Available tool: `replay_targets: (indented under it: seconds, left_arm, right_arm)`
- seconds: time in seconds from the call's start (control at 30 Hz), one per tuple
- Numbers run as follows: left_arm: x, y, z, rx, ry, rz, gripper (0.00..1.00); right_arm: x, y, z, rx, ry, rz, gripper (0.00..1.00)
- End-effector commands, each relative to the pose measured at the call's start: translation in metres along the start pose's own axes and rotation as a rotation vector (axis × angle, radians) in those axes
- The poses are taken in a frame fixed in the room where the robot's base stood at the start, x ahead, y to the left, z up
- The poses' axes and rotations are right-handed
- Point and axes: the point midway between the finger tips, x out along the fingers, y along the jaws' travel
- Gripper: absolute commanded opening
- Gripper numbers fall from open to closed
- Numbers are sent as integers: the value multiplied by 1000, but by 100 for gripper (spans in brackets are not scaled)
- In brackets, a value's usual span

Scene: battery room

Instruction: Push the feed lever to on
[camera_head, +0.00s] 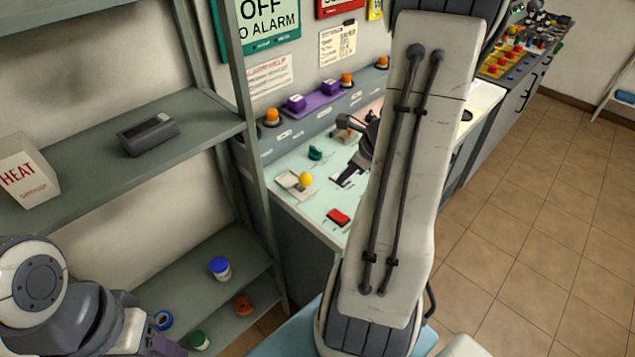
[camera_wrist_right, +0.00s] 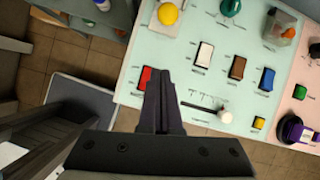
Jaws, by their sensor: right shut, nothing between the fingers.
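My right gripper (camera_head: 346,178) is shut and empty over the pale green control panel (camera_head: 285,205). In the right wrist view its dark fingers (camera_wrist_right: 159,75) point at the panel, right of a red switch (camera_wrist_right: 145,77). A white round knob (camera_wrist_right: 225,117) on a thin dark bar or slot lies to the right of the fingers, apart from them. A yellow ball knob (camera_wrist_right: 168,14) on a pale plate is beyond the fingertips; it also shows in the head view (camera_head: 305,179). The labels are too small to tell which is the feed lever. My left arm shows at lower left; its fingers are not clear.
White, brown and blue rocker switches (camera_wrist_right: 237,68) and a green knob (camera_wrist_right: 230,7) sit near the gripper. A grey shelf (camera_head: 110,180) with a HEAT box (camera_head: 25,172) stands at left. My right arm hides part of the panel. Tiled floor is clear at right.

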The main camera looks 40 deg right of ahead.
Motion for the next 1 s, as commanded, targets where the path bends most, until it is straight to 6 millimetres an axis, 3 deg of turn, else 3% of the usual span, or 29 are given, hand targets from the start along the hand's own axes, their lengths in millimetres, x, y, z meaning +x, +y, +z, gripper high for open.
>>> replay_targets:
  seconds: [0.47,0.57,1.0]
  left_arm:
    - [2,0,0,0,0,0,50]
    - [6,0,0,0,0,0,50]
    - [30,-2,2,1,0,0,50]
  right_arm:
    - [5,-4,-5,31,0,-8,0]
    - [18,-3,-5,30,0,-5,0]
    - [104,-4,-2,26,1,-6,0]
